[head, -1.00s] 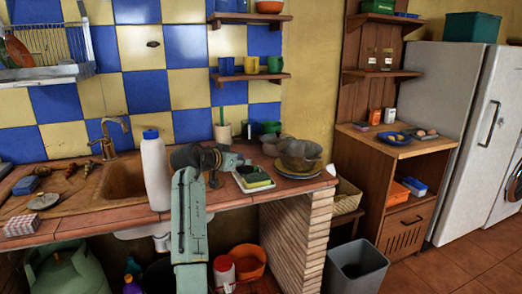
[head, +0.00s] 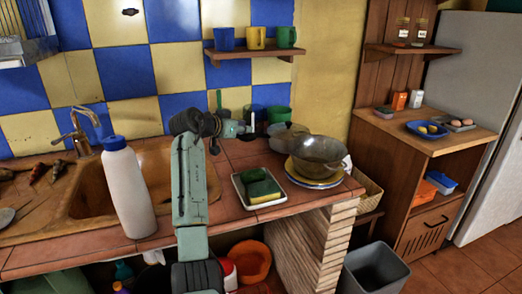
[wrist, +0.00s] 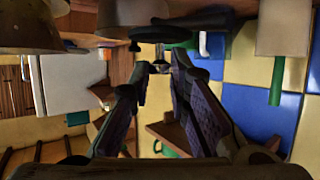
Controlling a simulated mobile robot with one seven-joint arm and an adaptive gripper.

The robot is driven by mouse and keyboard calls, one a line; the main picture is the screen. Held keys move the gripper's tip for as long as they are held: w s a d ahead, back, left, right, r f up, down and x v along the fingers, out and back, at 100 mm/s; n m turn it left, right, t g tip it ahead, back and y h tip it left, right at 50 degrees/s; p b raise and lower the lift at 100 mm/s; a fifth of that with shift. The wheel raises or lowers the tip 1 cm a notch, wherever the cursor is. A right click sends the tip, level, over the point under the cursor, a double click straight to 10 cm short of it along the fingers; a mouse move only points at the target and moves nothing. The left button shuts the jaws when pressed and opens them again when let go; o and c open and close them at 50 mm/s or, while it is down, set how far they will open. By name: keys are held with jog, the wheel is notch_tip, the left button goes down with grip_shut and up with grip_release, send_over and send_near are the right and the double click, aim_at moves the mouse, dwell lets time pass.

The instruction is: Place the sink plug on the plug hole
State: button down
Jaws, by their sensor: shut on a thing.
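My gripper (head: 248,128) is above the counter, pointing right, behind the sponge tray. In the wrist view its two dark fingers (wrist: 160,66) close toward each other. A dark round piece (wrist: 158,34), which looks like the sink plug, shows at the fingertips; its grip is partly hidden between them. In the head view the plug is too small to make out clearly. The brown sink basin (head: 88,198) is left of my arm, behind a white bottle. The plug hole is not visible.
The white bottle (head: 127,190) stands at the sink's front edge. A tap (head: 80,130) stands behind the sink. Counter space between bottle and tray is narrow.

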aim_at(243, 139)
notch_tip(243, 139, down, 4)
jog(key=shift+s+f+p, duration=0.1)
jog(key=shift+f+p, duration=0.15)
jog(key=shift+p, duration=0.35)
jog(key=shift+f+p, duration=0.45)
jog(key=shift+f, duration=2.05)
jog(key=c, duration=1.5)
grip_release()
jog(key=shift+r, duration=0.1)
